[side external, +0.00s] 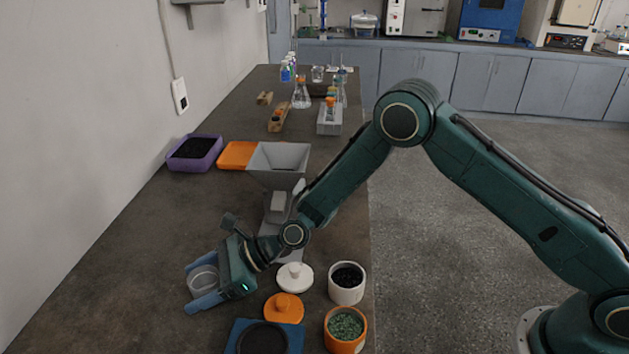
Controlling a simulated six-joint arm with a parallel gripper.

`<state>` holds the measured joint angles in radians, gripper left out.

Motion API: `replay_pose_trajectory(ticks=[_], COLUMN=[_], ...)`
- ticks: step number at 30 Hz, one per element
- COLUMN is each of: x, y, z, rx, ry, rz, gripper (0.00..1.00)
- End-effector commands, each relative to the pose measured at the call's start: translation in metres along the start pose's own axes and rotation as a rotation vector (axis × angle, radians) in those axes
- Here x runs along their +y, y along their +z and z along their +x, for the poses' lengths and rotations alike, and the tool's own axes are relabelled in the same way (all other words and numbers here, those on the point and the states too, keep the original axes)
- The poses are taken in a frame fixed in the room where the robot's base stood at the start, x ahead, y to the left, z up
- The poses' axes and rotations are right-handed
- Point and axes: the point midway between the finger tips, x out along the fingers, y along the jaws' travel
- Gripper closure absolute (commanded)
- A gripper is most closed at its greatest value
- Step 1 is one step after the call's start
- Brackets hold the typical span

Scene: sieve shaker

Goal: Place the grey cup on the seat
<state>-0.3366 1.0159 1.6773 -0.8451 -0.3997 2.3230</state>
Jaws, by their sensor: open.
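A pale grey, see-through-looking cup (203,282) stands at the lower left of the table. My gripper (190,288) is low over the table there, with its two blue fingers apart on either side of the cup. Whether either finger touches the cup cannot be told. A grey hopper (278,158) stands mid-table on a light grey stand (275,222), partly hidden by my arm. No part is clearly recognisable as the seat; it may be on this stand or be the blue square with a dark round middle (240,334) at the bottom edge.
A white jar of dark grains (347,296) and an orange jar of green grains (352,345) stand near the right edge. A white lid (295,278) and an orange lid (284,308) lie beside them. Purple (214,157) and orange (236,154) trays and glassware (301,95) are farther back.

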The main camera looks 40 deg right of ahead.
Motion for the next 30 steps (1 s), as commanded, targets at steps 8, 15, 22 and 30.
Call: replay_pose_trajectory(ticks=[8,15,22,30], x=[-0.001,-0.001,-0.001,0.0], y=[0.0,0.0,0.0,0.0], z=[-0.033,-0.072,-0.102,-0.113], rx=[0.001,0.001,0.001,0.0], ry=[-0.002,-0.002,-0.002,0.001], rz=[0.002,0.003,0.001,0.0], gripper=[0.29,0.29,0.29,0.29])
